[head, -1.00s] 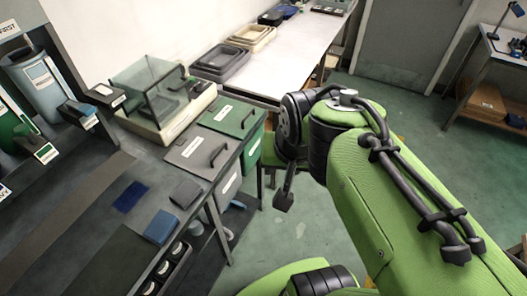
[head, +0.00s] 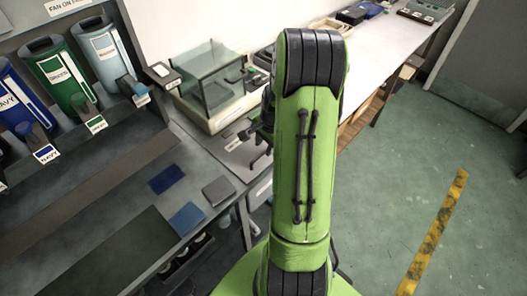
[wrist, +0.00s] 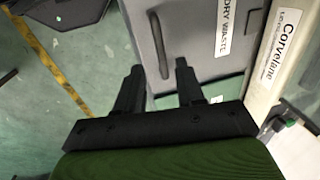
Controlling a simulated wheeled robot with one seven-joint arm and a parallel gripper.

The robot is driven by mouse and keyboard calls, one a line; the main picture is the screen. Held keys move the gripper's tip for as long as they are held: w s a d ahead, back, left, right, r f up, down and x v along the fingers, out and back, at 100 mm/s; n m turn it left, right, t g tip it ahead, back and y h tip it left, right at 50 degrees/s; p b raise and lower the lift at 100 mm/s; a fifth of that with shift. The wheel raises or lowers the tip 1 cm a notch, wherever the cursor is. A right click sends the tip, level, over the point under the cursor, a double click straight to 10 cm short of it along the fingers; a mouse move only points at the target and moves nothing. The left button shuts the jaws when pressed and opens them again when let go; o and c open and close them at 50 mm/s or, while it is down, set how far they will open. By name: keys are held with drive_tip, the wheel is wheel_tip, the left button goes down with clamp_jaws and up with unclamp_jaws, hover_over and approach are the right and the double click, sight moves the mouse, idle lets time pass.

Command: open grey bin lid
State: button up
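The grey bin lid (wrist: 190,32) lies flat and closed in the wrist view, with a "DRY WASTE" label and a dark bar handle (wrist: 159,45) along it. In the head view the lid (head: 240,157) is partly hidden behind my arm. My gripper (wrist: 158,67) is open, its two fingers apart and nothing between them. No contact shows.
A green surface (wrist: 228,90) borders the grey lid. A cream-based clear box (head: 215,85) stands beside the bins against the wall. Several colour dispensers (head: 60,75) and cloth squares (head: 187,218) are at left. Green floor (head: 430,170) is open at right.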

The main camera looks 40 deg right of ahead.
sight(262, 153)
drive_tip(key=f, duration=0.1)
drive_tip(key=w+f, duration=0.1)
drive_tip(key=f, duration=0.1)
drive_tip(key=shift+d+f, duration=0.1)
drive_tip(key=shift+f, duration=0.2)
clamp_jaws()
